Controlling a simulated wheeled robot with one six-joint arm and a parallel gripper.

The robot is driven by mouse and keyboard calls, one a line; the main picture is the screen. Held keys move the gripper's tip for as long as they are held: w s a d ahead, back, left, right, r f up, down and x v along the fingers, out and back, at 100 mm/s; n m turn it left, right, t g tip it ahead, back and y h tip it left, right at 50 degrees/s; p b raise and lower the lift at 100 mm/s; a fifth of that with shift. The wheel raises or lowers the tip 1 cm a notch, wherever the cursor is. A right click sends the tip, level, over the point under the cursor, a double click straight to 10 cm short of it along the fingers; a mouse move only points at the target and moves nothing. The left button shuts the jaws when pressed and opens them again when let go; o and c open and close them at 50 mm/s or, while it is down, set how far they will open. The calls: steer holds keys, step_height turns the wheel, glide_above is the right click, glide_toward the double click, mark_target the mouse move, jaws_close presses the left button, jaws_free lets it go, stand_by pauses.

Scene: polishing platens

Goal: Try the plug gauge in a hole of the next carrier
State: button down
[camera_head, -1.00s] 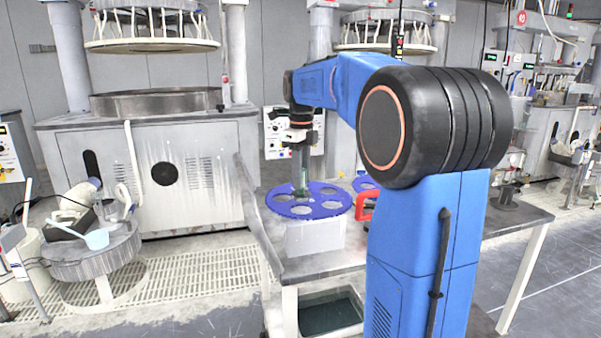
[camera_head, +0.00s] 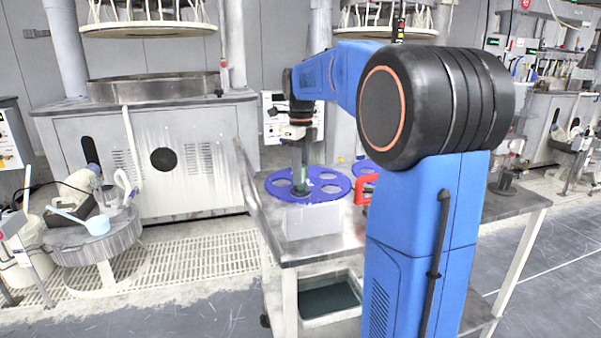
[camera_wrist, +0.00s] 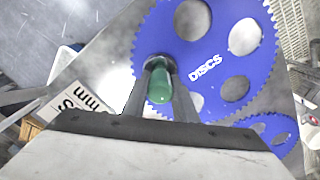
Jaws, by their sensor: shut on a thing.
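The plug gauge, seen as a green handle (camera_wrist: 160,86) in the wrist view, is between the fingers of my gripper (camera_wrist: 159,72), which is shut on it. It also shows as a small green piece (camera_head: 300,187) in the head view, over the near left part of a round blue carrier (camera_head: 331,184). A second blue carrier (camera_wrist: 283,124) lies beside the first.
The first carrier rests on a pale box (camera_head: 312,223) on the metal table (camera_head: 262,215). A white card with black print (camera_wrist: 80,103) lies left of the gripper in the wrist view. A round stool (camera_head: 92,250) stands left.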

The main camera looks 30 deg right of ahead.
steer(key=shift+f, duration=0.4)
stand_by(0.5)
steer(key=c, duration=1.4)
jaws_free()
steer(key=shift+o, duration=0.2)
step_height(320, 180, up, 17)
steer(key=shift+r, duration=0.15)
steer(key=shift+s, duration=0.1)
